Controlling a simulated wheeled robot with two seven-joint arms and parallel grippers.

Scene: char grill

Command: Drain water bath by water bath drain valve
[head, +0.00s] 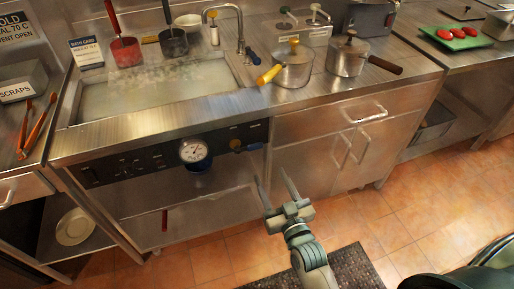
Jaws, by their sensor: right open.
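The water bath (98,119) is a steel basin set into the counter at the left, with greyish water (155,85) and a light haze in it. On its dark front panel, right of a round dial gauge (194,151), is a small valve with a blue lever (248,147), which looks like the drain valve. The lever points right, roughly level. My right gripper (271,178) is open and empty, below and slightly right of the lever, apart from it in the picture. My left gripper is not in view.
A pot with a yellow handle (292,68) and a lidded pot (346,58) stand on the counter right of the bath. A faucet (240,35) stands behind it. Closed cabinet doors (310,168) are right of the gripper. A dark mat (350,268) lies on the tiled floor.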

